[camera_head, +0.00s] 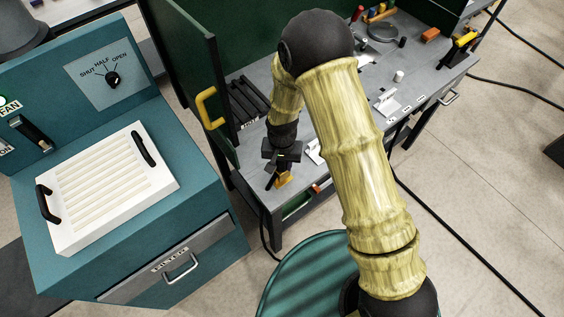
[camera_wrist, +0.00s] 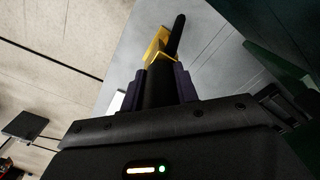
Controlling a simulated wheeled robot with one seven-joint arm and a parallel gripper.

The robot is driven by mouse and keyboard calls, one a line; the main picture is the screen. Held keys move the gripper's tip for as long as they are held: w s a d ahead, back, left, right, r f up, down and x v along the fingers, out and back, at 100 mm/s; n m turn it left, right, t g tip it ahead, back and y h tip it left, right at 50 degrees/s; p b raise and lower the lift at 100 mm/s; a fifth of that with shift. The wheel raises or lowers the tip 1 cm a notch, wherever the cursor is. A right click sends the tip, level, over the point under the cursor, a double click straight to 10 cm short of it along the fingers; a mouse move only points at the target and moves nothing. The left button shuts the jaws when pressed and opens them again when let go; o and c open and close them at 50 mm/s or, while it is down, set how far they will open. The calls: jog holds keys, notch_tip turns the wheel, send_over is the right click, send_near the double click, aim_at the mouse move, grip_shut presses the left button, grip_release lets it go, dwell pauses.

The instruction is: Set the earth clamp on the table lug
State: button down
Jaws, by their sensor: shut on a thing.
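My gripper (camera_head: 281,163) points down over the front left corner of the grey work table (camera_head: 300,205). It is shut on the earth clamp (camera_head: 284,181), a yellow piece with a black bar. In the wrist view the clamp (camera_wrist: 160,45) sticks out beyond the two dark fingers (camera_wrist: 160,88), with the grey table top behind it. The clamp is close to the table's front edge; I cannot tell whether it touches. I cannot pick out the table lug with certainty; my gripper and arm may hide it.
An open green door (camera_head: 185,65) with a yellow handle (camera_head: 208,108) stands just left of my gripper. A teal filter cabinet (camera_head: 215,215) carries a white slatted panel (camera_head: 108,190). Tools lie at the table's back, including an orange block (camera_head: 430,34). Black cables (camera_head: 455,235) cross the floor.

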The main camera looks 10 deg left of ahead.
jog(key=shift+f+b, duration=0.45)
jog(key=shift+f, duration=0.2)
jog(key=c, duration=1)
grip_release()
notch_tip(320, 180, up, 18)
jog(key=b, duration=0.3)
jog(key=shift+f, duration=0.25)
